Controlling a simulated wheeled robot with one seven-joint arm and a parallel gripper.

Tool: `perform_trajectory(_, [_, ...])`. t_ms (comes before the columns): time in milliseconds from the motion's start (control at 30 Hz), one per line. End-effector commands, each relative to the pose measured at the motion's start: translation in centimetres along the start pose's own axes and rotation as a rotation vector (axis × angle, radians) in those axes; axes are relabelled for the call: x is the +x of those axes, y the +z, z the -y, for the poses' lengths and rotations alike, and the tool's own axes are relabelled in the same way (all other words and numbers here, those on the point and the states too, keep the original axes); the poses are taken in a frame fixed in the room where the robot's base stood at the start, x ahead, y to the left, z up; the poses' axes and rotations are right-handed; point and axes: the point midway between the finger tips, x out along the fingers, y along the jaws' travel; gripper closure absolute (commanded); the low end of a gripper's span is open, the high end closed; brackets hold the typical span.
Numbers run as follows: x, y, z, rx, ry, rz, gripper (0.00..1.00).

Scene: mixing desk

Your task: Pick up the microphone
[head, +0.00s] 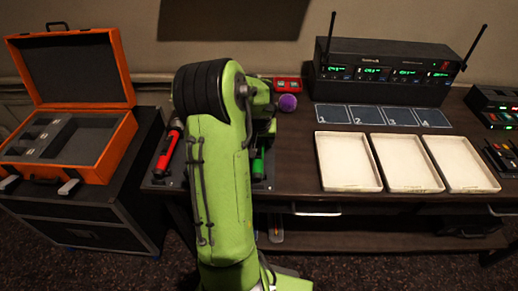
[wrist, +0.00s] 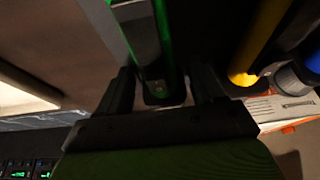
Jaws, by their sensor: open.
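A microphone with a green band (wrist: 165,40) runs between the fingers of my open gripper (wrist: 164,92) in the wrist view. Its dark end lies between the fingers; I cannot tell whether they touch it. In the head view a green microphone (head: 258,166) shows just right of my arm, partly hidden by it. A red microphone (head: 169,150) lies left of my arm. A yellow one (wrist: 258,45) and a blue-banded one (wrist: 314,60) show at the right of the wrist view. My gripper is mostly hidden behind my arm in the head view.
Three white trays (head: 347,187) stand right of my arm on the dark desk (head: 290,185), below numbered blue pads (head: 372,116). A receiver rack (head: 385,72) with antennas stands behind. An open orange case (head: 110,150) is at left.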

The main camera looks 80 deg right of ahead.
Motion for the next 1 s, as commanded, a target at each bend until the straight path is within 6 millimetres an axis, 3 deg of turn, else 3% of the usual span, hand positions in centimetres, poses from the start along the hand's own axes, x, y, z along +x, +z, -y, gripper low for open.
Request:
perform_trajectory(33, [0.0,0.0,0.0,0.0,0.0,0.0,0.36])
perform_trajectory(467, [-0.1,0.0,0.0,0.0,0.0,0.001,1.0])
perform_trajectory(767, [-0.8,-0.4,0.0,-0.001,0.0,-0.003,1.0])
perform_trajectory(1000, [-6.4,-2.7,0.0,-0.002,-0.001,-0.006,1.0])
